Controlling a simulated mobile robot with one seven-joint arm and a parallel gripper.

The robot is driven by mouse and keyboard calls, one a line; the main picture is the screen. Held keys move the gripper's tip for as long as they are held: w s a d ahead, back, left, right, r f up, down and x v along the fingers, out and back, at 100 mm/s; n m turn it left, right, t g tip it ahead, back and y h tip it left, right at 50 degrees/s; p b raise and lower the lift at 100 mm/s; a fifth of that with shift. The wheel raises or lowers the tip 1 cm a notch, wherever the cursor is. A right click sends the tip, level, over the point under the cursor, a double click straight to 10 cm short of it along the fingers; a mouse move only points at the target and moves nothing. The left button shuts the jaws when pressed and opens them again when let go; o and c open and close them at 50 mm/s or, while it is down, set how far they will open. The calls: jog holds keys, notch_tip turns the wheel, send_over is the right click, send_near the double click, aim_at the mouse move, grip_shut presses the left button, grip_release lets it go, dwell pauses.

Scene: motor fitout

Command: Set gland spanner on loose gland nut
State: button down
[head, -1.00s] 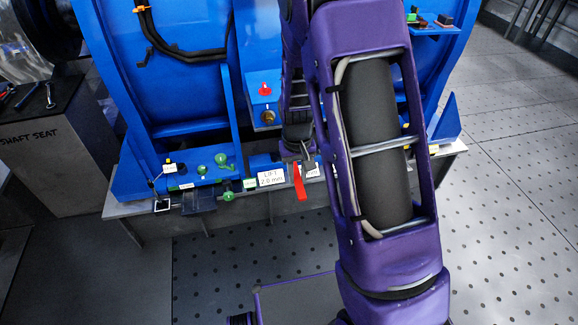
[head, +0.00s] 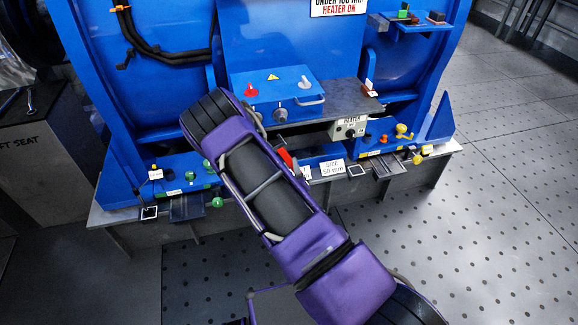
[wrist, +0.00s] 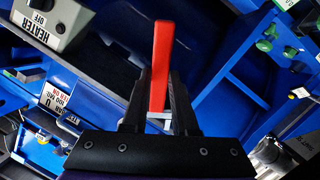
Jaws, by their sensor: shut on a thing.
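My gripper (wrist: 157,98) is shut on a red-handled tool (wrist: 162,62), which I take to be the gland spanner. In the wrist view its red bar points up between the dark fingers, with a grey metal part near the finger bases. In the head view a bit of the red tool (head: 285,157) shows past my arm, which hides the gripper. The tool is in front of the blue frame, below a blue box (head: 262,98). A round fitting (head: 280,114) sits on that box's front; I cannot tell whether it is the loose gland nut.
A heater box (head: 347,128) hangs under a grey shelf (head: 345,98) and shows close by in the wrist view (wrist: 52,20). Green knobs (head: 208,164) stand on the left ledge, yellow ones (head: 403,131) on the right. The perforated floor (head: 470,240) at right is clear.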

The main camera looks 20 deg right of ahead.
aim_at(282, 153)
jog(key=shift+s+a+r+n+t+y, duration=0.4)
jog(key=shift+r+n+t+y, duration=0.1)
jog(key=shift+t+y, duration=0.15)
jog(key=shift+s+a+r+n+t+y, duration=0.35)
jog(key=shift+n+t+y, duration=0.2)
jog(key=shift+y, duration=0.2)
jog(key=shift+b, duration=0.35)
jog(key=shift+w, duration=0.1)
jog(key=shift+w, duration=2.75)
jog(key=shift+w+a+r, duration=0.1)
jog(key=shift+w+r, duration=0.1)
jog(key=shift+r, duration=0.05)
jog(key=shift+a+r+p, duration=0.35)
jog(key=shift+r+p, duration=0.05)
jog(key=shift+r, duration=0.1)
jog(key=shift+b, duration=0.4)
